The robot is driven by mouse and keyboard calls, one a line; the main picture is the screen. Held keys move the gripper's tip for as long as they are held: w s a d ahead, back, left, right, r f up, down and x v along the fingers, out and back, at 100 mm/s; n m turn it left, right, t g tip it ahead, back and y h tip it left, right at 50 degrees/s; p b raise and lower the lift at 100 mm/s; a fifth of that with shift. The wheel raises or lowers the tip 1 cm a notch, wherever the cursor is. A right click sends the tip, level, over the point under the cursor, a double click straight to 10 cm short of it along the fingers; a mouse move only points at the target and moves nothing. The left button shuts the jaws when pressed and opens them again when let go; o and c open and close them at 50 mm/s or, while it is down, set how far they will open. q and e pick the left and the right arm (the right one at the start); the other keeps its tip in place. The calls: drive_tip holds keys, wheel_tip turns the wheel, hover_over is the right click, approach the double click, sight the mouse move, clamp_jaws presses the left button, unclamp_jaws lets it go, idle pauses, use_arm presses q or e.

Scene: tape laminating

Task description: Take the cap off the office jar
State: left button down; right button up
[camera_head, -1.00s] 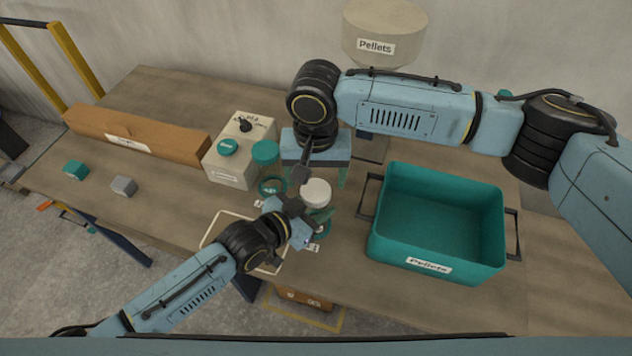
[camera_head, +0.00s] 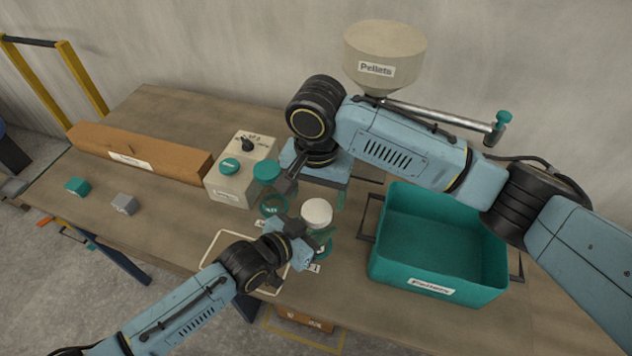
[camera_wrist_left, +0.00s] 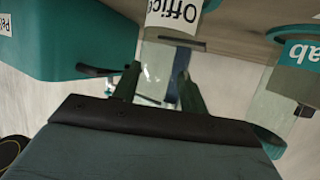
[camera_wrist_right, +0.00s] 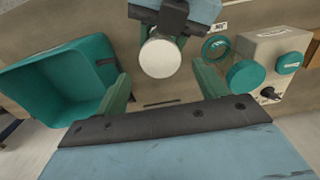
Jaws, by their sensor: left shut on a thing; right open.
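The office jar, clear with a white "Office" label (camera_wrist_left: 172,14), stands on the table under a round white cap (camera_head: 317,211). My left gripper (camera_head: 302,243) is shut around the jar's body below the cap; its fingers flank the jar in the left wrist view (camera_wrist_left: 158,88). My right gripper (camera_head: 314,190) points down, open and empty, just behind and above the cap. In the right wrist view the white cap (camera_wrist_right: 160,57) lies between the open fingers (camera_wrist_right: 163,86), beyond their tips, with no contact visible. The jar's lower body is partly hidden by my left gripper.
A teal-capped jar (camera_head: 266,171) stands close to the left, labelled "ab" in the left wrist view (camera_wrist_left: 302,52). A teal Pellets bin (camera_head: 432,288) stands right, below a Pellets hopper (camera_head: 385,45).

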sight(317, 210)
drive_tip(key=shift+f, duration=2.35)
drive_tip(key=c, duration=1)
drive_tip(key=n, duration=0.3)
